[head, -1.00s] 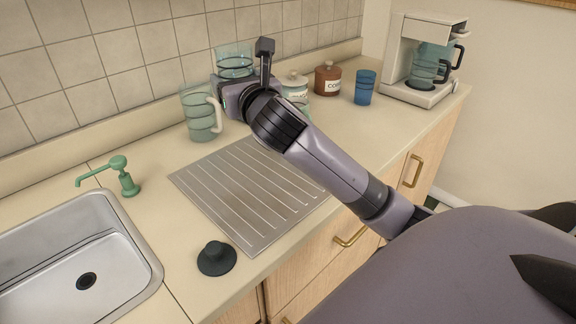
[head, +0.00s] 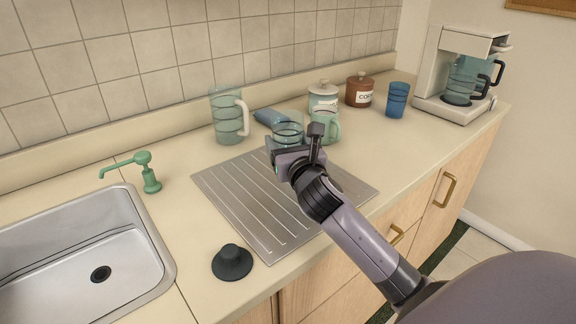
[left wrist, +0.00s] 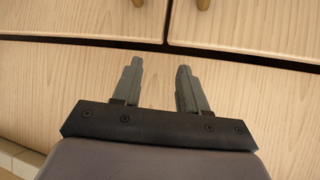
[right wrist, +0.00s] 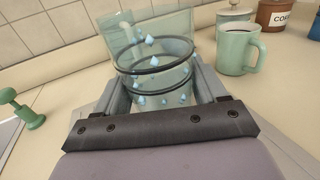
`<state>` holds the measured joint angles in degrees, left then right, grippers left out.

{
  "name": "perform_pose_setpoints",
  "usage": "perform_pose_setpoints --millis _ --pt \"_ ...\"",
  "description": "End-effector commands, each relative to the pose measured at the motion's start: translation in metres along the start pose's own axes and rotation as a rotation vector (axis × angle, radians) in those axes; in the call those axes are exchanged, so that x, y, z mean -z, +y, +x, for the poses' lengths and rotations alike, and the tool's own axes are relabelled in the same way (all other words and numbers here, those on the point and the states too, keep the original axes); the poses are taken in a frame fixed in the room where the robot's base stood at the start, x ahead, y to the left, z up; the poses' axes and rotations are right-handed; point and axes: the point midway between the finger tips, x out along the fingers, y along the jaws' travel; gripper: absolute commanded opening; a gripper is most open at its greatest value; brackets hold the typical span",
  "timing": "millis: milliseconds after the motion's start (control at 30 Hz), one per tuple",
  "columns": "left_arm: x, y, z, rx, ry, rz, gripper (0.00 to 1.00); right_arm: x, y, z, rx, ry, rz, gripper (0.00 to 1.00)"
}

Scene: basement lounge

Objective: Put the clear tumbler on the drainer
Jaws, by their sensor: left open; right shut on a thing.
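The clear tumbler (head: 288,130) is see-through with dark bands. In the right wrist view the tumbler (right wrist: 152,88) stands roughly upright between the fingers, with light-blue drops on it. My right gripper (head: 286,148) is shut on it. The drainer (head: 238,208) is a grooved metal panel on the counter. The right gripper and tumbler are over its far edge in the head view. The gripper hides the tumbler's base, so I cannot tell whether it touches anything. My left gripper (left wrist: 158,70) is open and empty in front of wooden cabinet fronts.
Canisters, a blue cup (head: 397,100) and a coffee maker (head: 455,75) stand farther right. A dark stopper (head: 232,262) lies in front. The drainer's left part is clear.

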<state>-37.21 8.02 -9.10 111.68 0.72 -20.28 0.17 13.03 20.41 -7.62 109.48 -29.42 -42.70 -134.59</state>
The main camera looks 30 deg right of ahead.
Motion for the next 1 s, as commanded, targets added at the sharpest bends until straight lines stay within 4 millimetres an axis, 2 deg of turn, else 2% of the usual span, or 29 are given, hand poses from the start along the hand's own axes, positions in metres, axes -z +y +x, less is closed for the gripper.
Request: perform_pose_setpoints --millis 133,300,367,800,833,900,1000 --pt "-0.003 0.0 0.002 0.0 0.0 0.0 0.43 0.012 0.0 0.0 0.0 -0.001 0.0 0.28" --pt "-0.01 0.0 0.007 0.0 0.0 0.0 0.43 0.04 0.0 0.0 0.0 0.001 0.002 0.28" --pt "-0.011 0.0 0.008 0.0 0.0 0.0 0.43 0.045 0.0 0.0 0.0 0.0 0.001 0.28" --pt "-0.012 0.0 0.009 0.0 0.0 0.0 0.43 0.051 0.0 0.0 -0.001 -0.002 -0.001 0.28" --pt "-0.011 0.0 0.009 0.0 0.0 0.0 0.43 0.051 0.0 0.0 -0.001 -0.001 -0.001 0.78" --pt "-0.011 0.0 0.008 0.0 0.0 0.0 0.43 0.051 0.0 0.0 -0.001 0.0 -0.001 0.97" --pt "-0.011 0.0 0.008 0.0 0.0 0.0 0.43 0.051 0.0 0.0 -0.001 0.0 -0.001 0.97"
